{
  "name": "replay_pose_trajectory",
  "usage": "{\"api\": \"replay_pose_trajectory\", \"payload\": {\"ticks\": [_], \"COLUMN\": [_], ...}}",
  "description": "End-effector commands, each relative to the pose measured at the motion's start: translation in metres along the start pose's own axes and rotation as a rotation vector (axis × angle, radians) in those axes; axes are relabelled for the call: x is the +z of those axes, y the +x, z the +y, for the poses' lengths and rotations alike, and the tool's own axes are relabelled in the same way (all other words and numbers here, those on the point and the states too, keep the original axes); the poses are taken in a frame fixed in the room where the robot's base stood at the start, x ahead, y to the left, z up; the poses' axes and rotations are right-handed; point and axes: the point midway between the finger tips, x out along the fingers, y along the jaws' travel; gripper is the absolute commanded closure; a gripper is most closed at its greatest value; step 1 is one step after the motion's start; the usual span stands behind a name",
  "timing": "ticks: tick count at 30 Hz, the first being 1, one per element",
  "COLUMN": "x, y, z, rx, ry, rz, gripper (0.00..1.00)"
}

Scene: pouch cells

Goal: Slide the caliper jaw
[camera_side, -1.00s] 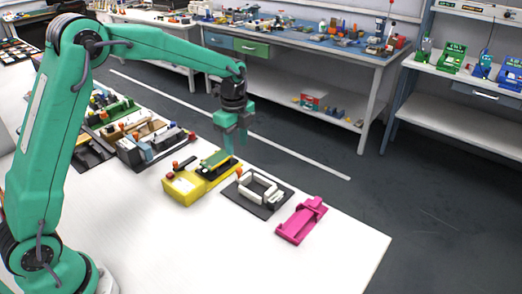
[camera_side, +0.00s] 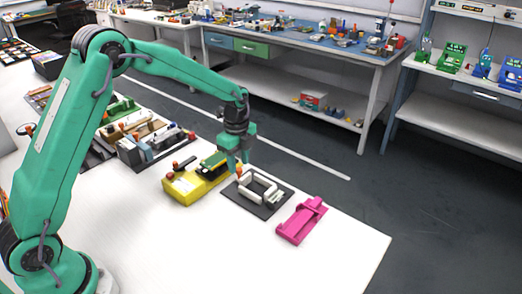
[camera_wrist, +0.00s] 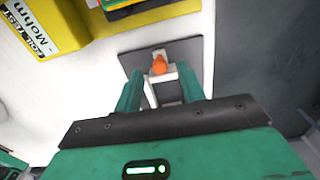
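The caliper is a white frame (camera_side: 262,190) with an orange knob (camera_side: 239,170) at its far left corner, lying on a dark plate (camera_side: 262,213). My gripper (camera_side: 238,164) is above the knob end, pointing down. In the wrist view my gripper's two green fingers (camera_wrist: 158,82) are apart, one on each side of the white part. The orange knob (camera_wrist: 160,65) shows just beyond and between the fingertips, with nothing seen gripped. The fingers and gripper body hide much of the caliper in the wrist view. I cannot tell whether the fingers touch it.
A yellow tester (camera_side: 190,188) with a green-topped part stands just left of the plate. A magenta holder (camera_side: 301,221) lies to the right. Several devices stand farther left. The white table (camera_side: 250,260) is clear in front, and its far edge runs close behind the plate.

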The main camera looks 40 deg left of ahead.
Motion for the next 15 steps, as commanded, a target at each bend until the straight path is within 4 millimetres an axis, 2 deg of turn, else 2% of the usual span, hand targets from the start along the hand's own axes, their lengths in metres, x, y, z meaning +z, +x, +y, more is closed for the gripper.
{"api": "replay_pose_trajectory", "payload": {"ticks": [6,15], "x": [0.000,0.000], "y": [0.015,0.017], "z": [0.000,0.000], "rx": [0.001,0.000], "ry": [0.000,0.000], "rz": [0.000,0.000], "gripper": [0.60,0.60]}}
